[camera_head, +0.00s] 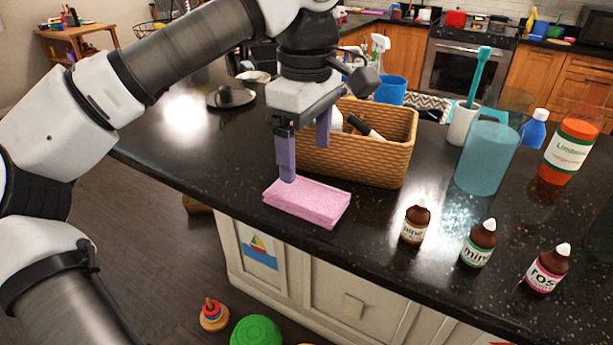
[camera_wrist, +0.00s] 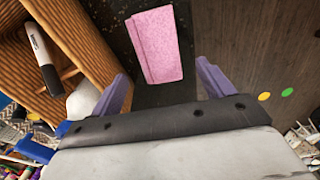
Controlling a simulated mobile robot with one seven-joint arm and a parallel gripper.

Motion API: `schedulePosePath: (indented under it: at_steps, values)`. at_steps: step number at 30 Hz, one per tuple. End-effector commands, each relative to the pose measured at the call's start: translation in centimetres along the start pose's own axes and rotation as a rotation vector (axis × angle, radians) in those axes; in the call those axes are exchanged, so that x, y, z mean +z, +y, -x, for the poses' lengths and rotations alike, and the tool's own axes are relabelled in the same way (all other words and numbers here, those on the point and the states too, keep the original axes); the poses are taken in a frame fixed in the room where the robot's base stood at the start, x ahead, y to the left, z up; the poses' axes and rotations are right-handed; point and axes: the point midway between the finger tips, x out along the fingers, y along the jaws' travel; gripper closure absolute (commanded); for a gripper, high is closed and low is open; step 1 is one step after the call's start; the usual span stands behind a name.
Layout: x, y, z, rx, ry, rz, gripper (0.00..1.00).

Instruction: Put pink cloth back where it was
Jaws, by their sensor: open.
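The pink cloth (camera_head: 312,203) lies folded flat on the dark counter, close to its front edge and in front of the wicker basket. In the wrist view the cloth (camera_wrist: 158,45) lies beyond the gap between my fingers. My gripper (camera_head: 305,160) is above the counter at the cloth's back left, fingers pointing down. In the wrist view my gripper (camera_wrist: 162,85) is open with its two purple fingers apart and nothing between them. In the head view one fingertip overlaps the cloth's back left part; I cannot tell whether it touches.
The wicker basket (camera_head: 372,160) stands close behind the cloth. Small brown bottles (camera_head: 415,225) stand along the front edge to the right. A blue-green cylinder (camera_head: 487,160) and an orange bottle (camera_head: 568,150) stand farther right. The counter left of my gripper is mostly clear.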

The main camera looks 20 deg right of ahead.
Motion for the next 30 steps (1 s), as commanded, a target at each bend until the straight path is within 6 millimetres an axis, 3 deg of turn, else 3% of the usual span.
schedulePosePath:
  at_steps: [3, 8, 20, 23, 26, 30]
  values:
    - [0.1, 0.0, 2.2, 0.002, 0.0, 0.0, 0.2]
    - [0.0, 0.0, 4.1, 0.001, -0.001, -0.001, 0.2]
    - [0.4, 0.1, 4.5, 0.018, -0.027, -0.008, 0.2]
    - [2.2, 0.2, 4.6, 0.094, -0.137, -0.031, 0.2]
    - [5.3, -0.1, 5.8, 0.225, -0.352, -0.06, 0.2]
    - [9.4, -3.0, 10.1, 0.423, -0.756, -0.081, 0.2]
